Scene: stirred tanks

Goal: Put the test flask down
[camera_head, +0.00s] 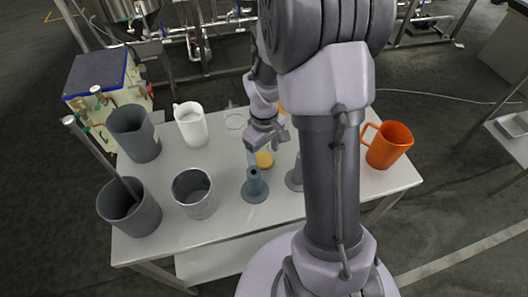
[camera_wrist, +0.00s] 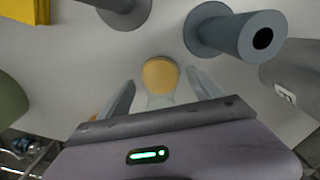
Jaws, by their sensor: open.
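The test flask (camera_wrist: 160,78) is a clear vessel with yellow-orange contents. In the wrist view it stands on the table between the two fingers of my gripper (camera_wrist: 162,92). The fingers are apart, with a gap on both sides of the flask. In the head view the flask's yellow base (camera_head: 264,159) shows on the table just below my gripper (camera_head: 262,143). My arm and gripper hide part of the flask there.
On the steel table (camera_head: 160,190) a blue-grey stand (camera_head: 255,187) is close to the flask, and it also shows in the wrist view (camera_wrist: 235,36). Grey buckets (camera_head: 130,207), a white jug (camera_head: 190,124) and a metal beaker (camera_head: 194,192) stand left. An orange jug (camera_head: 388,146) stands right.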

